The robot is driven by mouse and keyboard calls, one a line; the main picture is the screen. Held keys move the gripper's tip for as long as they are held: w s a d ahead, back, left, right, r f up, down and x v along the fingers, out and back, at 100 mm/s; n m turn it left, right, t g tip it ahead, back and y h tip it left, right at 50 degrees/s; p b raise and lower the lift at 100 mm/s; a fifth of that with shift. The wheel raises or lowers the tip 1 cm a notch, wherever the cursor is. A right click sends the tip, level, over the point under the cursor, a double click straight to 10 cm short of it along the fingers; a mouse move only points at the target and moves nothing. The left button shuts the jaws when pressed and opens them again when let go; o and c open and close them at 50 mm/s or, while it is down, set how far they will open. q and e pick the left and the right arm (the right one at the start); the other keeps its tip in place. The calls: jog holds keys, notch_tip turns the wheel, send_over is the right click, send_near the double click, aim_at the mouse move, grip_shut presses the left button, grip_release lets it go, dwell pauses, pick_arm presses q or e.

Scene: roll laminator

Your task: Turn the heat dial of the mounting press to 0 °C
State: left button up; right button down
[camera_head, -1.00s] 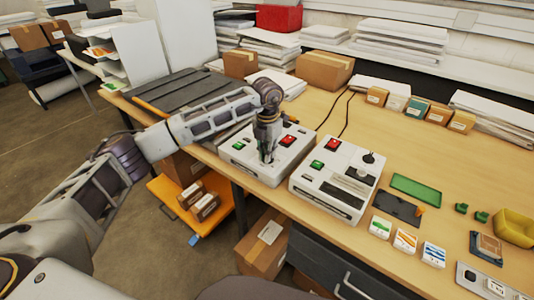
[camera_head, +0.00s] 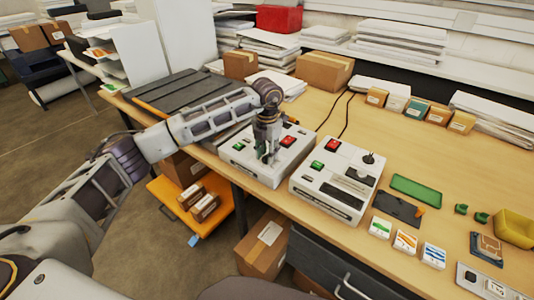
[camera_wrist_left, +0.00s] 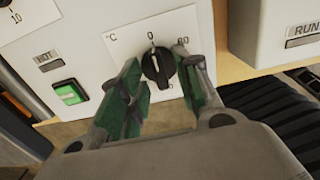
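The heat dial (camera_wrist_left: 160,64) is a dark knob on a white panel marked °C, with 0 above it and 80 at its upper right. Its pointer looks turned up, close to the 0. My left gripper (camera_wrist_left: 161,70) has its green-padded fingers on either side of the dial; they look apart from it, though exact contact is hard to judge. In the head view my left gripper (camera_head: 268,154) is low over the left white machine (camera_head: 248,160) and hides its dial. My right gripper is not in view.
A second white machine (camera_head: 325,195) with red and green buttons stands close on the right. A green button (camera_wrist_left: 69,92) and a HOT label (camera_wrist_left: 46,59) are left of the dial. Cardboard boxes (camera_head: 324,70) stand behind. Small parts lie on the table at the right.

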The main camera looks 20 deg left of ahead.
pick_arm(q)
notch_tip(320, 180, up, 12)
dwell(0.7)
jog(key=shift+f, duration=0.1)
dwell(0.3)
